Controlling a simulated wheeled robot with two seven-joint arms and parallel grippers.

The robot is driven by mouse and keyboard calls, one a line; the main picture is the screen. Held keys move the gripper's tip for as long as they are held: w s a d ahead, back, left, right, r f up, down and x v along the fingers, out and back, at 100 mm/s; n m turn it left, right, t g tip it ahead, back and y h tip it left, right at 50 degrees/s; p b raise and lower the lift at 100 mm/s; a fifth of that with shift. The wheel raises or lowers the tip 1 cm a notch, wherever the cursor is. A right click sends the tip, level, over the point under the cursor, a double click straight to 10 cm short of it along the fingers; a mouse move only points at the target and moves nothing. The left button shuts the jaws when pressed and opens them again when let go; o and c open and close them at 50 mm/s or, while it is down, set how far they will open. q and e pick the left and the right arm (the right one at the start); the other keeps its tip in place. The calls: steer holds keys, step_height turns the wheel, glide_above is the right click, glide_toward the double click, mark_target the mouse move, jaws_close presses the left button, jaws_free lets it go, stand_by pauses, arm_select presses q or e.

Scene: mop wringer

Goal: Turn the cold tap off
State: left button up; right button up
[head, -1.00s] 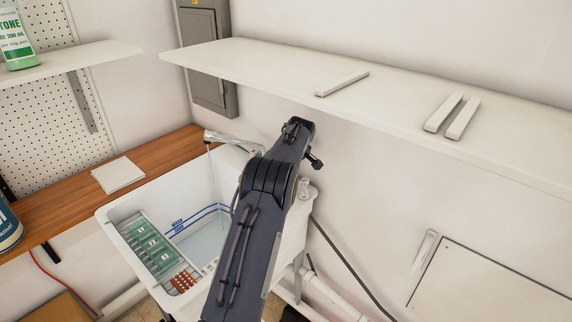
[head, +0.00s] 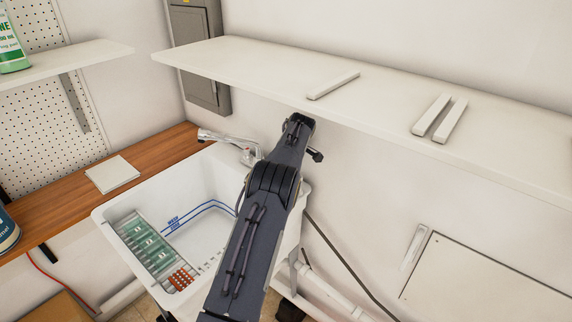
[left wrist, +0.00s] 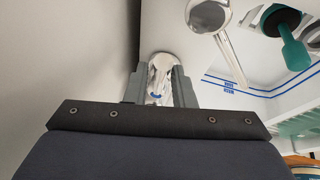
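The chrome tap spout (head: 217,136) reaches over the white sink (head: 120,205), and no water stream shows under it. My left arm covers the tap's right side in the head view, and its gripper is hidden there. In the left wrist view, the cold tap handle (left wrist: 160,68), chrome with a blue mark, sits between the fingers of my left gripper (left wrist: 158,88). The fingers flank it closely and appear shut on it. The spout also shows in the left wrist view (left wrist: 230,55), to the right of the gripper. My right gripper is out of view.
A white wall shelf (head: 390,105) with several pale bars hangs above my arm. A wooden counter (head: 60,205) with a white square tile (head: 112,174) is left of the sink. A rack with green items (head: 148,245) sits at the sink's near-left side.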

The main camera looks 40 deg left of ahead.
arm_select(q)
steer(key=shift+o, duration=1.2)
steer(key=shift+r, duration=0.1)
steer(key=b+v, duration=0.2)
steer(key=v, duration=0.5)
steer(key=shift+d+r, duration=0.2)
steer(key=shift+r, duration=0.05)
steer(key=shift+s+f, duration=0.1)
steer(key=shift+s, duration=0.05)
